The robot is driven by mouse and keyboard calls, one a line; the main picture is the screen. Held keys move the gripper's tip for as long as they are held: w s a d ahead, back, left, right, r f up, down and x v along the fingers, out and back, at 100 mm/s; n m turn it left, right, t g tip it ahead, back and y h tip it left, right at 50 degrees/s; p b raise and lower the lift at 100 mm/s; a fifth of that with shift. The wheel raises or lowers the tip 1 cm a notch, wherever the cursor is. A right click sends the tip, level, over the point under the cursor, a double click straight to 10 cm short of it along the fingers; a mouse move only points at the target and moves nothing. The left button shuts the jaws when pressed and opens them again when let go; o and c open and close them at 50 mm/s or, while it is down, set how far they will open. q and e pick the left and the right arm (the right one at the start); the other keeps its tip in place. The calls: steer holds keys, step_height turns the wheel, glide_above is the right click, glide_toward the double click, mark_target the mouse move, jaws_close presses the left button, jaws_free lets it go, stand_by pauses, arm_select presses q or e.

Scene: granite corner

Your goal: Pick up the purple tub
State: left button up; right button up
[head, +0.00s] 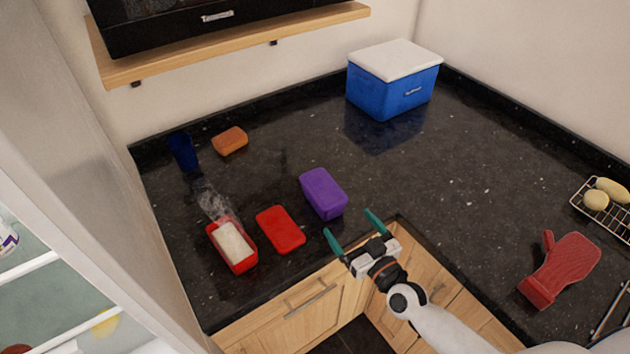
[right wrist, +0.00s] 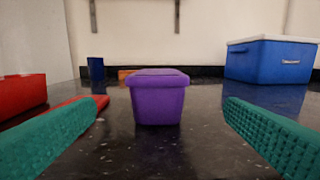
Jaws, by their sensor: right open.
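The purple tub (head: 324,193) stands closed on the dark granite counter, near the counter's inner corner. My right gripper (head: 354,225) is open and empty, just in front of the tub on the counter's edge side, with its green fingers pointing towards it. In the right wrist view the tub (right wrist: 158,97) stands upright ahead, between the two green fingers (right wrist: 158,135) and beyond their tips. Nothing hides it there. My left gripper is in neither view.
A red lid (head: 281,229) lies left of the tub, beside an open red tub (head: 232,246) with white steaming contents. A blue cup (head: 183,152), an orange-brown block (head: 230,141) and a blue cooler (head: 394,80) stand farther back. A red mitt (head: 561,269) and wire rack (head: 602,209) lie right.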

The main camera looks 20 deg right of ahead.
mark_target(326, 195)
steer(key=x, duration=0.4)
steer(key=shift+w+a+r+p, duration=0.15)
steer(key=shift+w+r+p, duration=0.1)
steer(key=shift+w+p, duration=0.1)
steer(key=shift+p+x, duration=0.3)
steer(key=shift+x, duration=2.95)
steer(key=shift+s+a, duration=0.1)
steer(key=c, duration=0.8)
